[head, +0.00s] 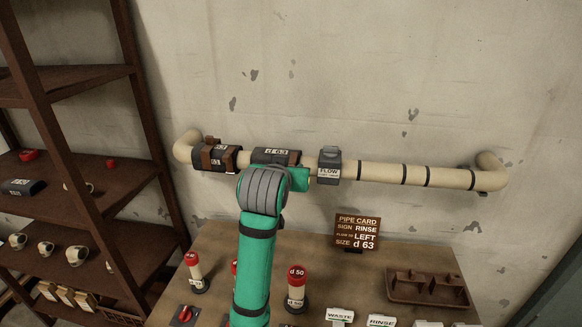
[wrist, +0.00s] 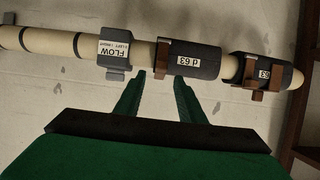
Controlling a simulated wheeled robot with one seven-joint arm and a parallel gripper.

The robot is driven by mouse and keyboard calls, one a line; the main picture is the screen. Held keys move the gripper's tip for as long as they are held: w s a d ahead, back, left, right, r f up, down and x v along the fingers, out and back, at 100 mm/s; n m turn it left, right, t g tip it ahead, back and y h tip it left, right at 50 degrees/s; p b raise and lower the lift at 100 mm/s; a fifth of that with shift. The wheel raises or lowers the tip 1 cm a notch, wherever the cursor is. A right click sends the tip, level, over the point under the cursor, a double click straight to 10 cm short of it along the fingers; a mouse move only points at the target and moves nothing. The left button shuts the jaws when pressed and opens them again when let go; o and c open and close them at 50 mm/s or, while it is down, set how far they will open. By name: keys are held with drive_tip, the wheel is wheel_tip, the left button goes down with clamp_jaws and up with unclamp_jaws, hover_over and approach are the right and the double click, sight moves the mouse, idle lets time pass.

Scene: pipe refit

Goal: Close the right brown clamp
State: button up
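The right brown clamp (head: 294,157) is a brown band at the right end of a dark sleeve labelled d 63 (head: 272,154) on the cream pipe. My forearm and hand partly cover it in the head view. In the wrist view, turned about, this clamp (wrist: 163,54) is just beyond my fingertips; I cannot tell whether its latch is open. My gripper (wrist: 159,77) is open and empty, its two fingers spread below the pipe, one on each side of the clamp. The left brown clamp (head: 211,157) sits on another dark sleeve; it also shows in the wrist view (wrist: 250,71).
A grey FLOW block (head: 329,166) sits on the pipe (head: 385,172) right of the clamp. The table below holds a pipe card (head: 357,232), red-topped posts (head: 296,286) and a brown tray (head: 427,290). A brown shelf (head: 75,167) stands at left.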

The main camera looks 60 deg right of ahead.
drive_tip(key=shift+v, duration=2.15)
drive_tip(key=shift+c, duration=0.6)
drive_tip(key=shift+f, duration=0.15)
drive_tip(key=c, duration=0.5)
drive_tip(key=shift+m+h, duration=0.5)
drive_tip(key=shift+h, duration=0.1)
drive_tip(key=f, duration=0.4)
drive_tip(key=shift+w+a+f, duration=0.1)
drive_tip(key=shift+a+f, duration=0.1)
clamp_jaws()
drive_tip(key=s+a+f+n+t+h, duration=0.1)
drive_tip(key=s+a+f+t+h, duration=0.1)
drive_tip(key=a+f+h, duration=0.5)
drive_tip(key=w+d+r, duration=0.1)
drive_tip(key=d+r, duration=0.1)
drive_tip(key=d, duration=0.4)
drive_tip(key=w+d+r+y, duration=0.1)
drive_tip(key=w+d+r, duration=0.1)
drive_tip(key=d, duration=0.4)
drive_tip(key=shift+w+r, duration=0.3)
drive_tip(key=shift+r, duration=0.4)
